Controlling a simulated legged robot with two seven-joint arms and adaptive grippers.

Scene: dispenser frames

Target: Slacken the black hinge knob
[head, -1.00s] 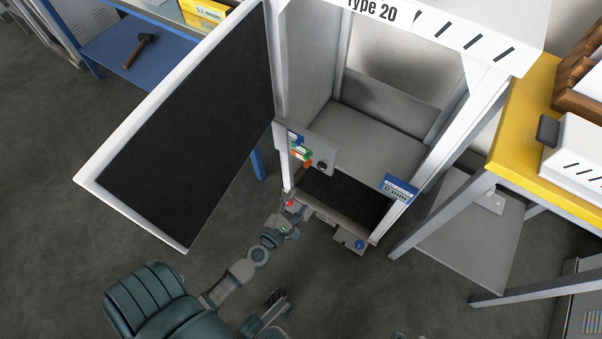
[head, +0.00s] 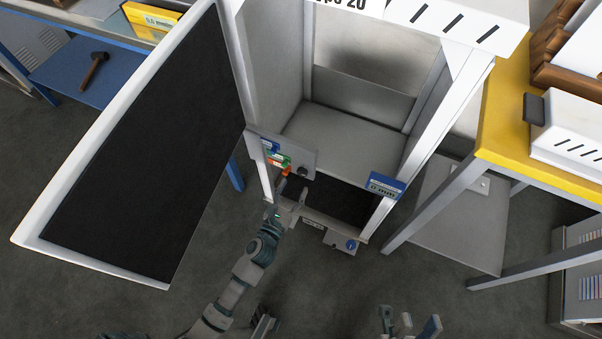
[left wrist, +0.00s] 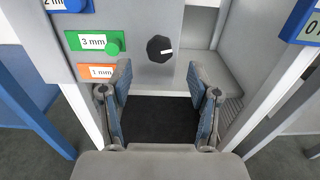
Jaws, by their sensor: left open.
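The black knob (head: 303,172) sits on a grey panel at the left front of the dispenser frame. In the left wrist view the black knob (left wrist: 159,48) is faceted, with a white mark pointing right. My left gripper (head: 292,193) is open and empty, just below and in front of the panel. Its two fingers (left wrist: 161,98) stand apart in the left wrist view, with the knob above the gap and not touched. My right gripper (head: 409,322) is at the bottom edge of the head view, fingers apart and empty, far from the knob.
Blue, green (left wrist: 94,43) and orange (left wrist: 97,72) labelled tabs are left of the knob. The large dark-faced door (head: 140,150) stands open to the left. A blue label (head: 386,186) is on the right post. A yellow-topped table (head: 510,130) stands right.

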